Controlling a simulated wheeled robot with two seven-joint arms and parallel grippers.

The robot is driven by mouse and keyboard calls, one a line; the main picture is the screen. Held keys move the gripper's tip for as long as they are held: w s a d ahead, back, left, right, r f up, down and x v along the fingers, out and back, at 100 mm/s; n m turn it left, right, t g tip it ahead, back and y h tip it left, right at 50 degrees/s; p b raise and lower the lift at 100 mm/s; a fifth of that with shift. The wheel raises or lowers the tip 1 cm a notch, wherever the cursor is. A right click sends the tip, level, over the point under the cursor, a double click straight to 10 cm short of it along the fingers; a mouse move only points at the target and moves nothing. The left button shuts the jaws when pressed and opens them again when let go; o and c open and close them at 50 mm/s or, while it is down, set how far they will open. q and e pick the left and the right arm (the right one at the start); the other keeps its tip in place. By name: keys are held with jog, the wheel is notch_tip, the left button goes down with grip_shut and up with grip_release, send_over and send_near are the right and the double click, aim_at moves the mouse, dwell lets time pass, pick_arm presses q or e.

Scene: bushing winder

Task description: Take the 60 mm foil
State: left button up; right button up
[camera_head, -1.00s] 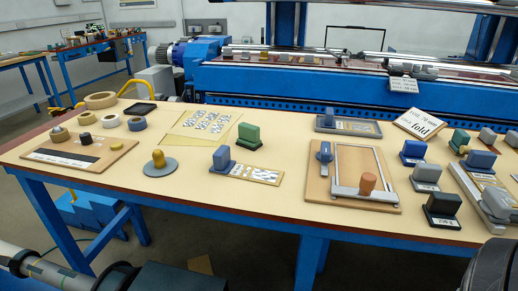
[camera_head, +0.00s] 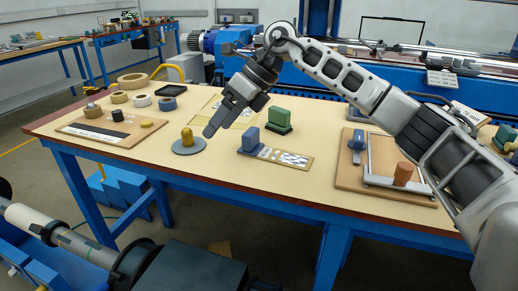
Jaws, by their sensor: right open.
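No label reading 60 mm is legible in the head view, so I cannot tell which piece is the 60 mm foil. A blue block (camera_head: 250,138) stands on the left end of a flat plate with pale strips (camera_head: 289,158). A green block (camera_head: 279,120) stands just behind it. A yellowish sheet (camera_head: 243,122) lies farther back, partly hidden by my arm. My right gripper (camera_head: 214,125) reaches in from the right and points down-left, between the blue block and a yellow-knobbed grey disc (camera_head: 187,148). It is open and appears empty. My left gripper is not in view.
Tape rolls (camera_head: 132,80) and a board with small parts (camera_head: 97,130) occupy the table's left side. A wooden board with a metal frame (camera_head: 352,182) and an orange-brown knob (camera_head: 403,174) lies right, under my arm. The table's front middle is clear. A blue machine stands behind.

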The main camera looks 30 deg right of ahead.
jog(key=d+r+m+t+h, duration=0.1)
jog(key=d+r+h, duration=0.4)
jog(key=d, duration=0.6)
send_near(255, 132)
jog(key=x, duration=0.6)
jog(key=shift+a, duration=0.15)
jog(key=p+x, duration=0.1)
jog(key=x, duration=0.4)
jog(key=shift+w+f, duration=0.1)
jog(key=shift+y, duration=0.3)
jog(key=c, duration=1.1)
